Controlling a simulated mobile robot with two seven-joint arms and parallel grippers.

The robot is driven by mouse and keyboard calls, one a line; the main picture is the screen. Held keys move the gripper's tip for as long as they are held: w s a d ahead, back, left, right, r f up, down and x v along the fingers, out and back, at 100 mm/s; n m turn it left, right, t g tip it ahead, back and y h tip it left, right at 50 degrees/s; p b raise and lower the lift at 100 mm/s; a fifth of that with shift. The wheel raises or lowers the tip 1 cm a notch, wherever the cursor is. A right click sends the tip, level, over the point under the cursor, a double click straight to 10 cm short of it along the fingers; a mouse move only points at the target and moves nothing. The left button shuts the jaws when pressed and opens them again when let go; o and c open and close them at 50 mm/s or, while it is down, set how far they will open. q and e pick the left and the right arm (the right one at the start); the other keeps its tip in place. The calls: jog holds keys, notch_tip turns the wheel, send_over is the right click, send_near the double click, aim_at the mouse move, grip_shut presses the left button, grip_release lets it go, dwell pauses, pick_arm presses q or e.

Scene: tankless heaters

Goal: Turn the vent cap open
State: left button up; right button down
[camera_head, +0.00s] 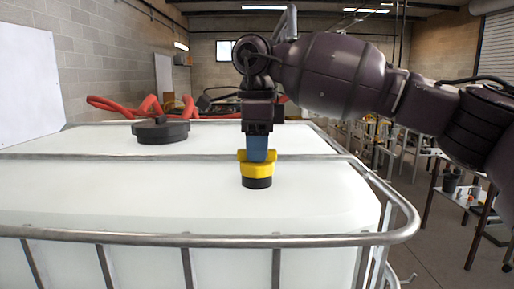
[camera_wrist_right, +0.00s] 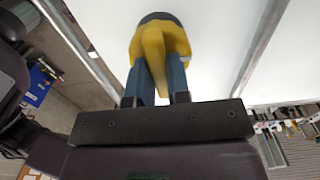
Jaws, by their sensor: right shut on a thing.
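The vent cap (camera_head: 257,168) is yellow on a black base and stands on top of a white tank (camera_head: 90,185). My right gripper (camera_head: 257,150) reaches down onto it from above, with blue fingers. In the right wrist view, the two blue fingers of the gripper (camera_wrist_right: 162,80) are on either side of the raised yellow rib of the vent cap (camera_wrist_right: 160,42), shut on it. My left gripper is in neither view.
A large black lid (camera_head: 160,131) sits on the tank to the left. A metal rail (camera_head: 215,240) runs around the tank's edge, and another bar crosses its top. A red hose (camera_head: 150,106) lies behind. Tables (camera_head: 470,200) stand at the right.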

jog(key=shift+r, duration=0.1)
dwell(0.3)
jog(key=c, duration=1.1)
grip_release()
notch_tip(320, 180, up, 11)
jog(key=shift+f+b, duration=0.15)
jog(key=shift+b, duration=0.2)
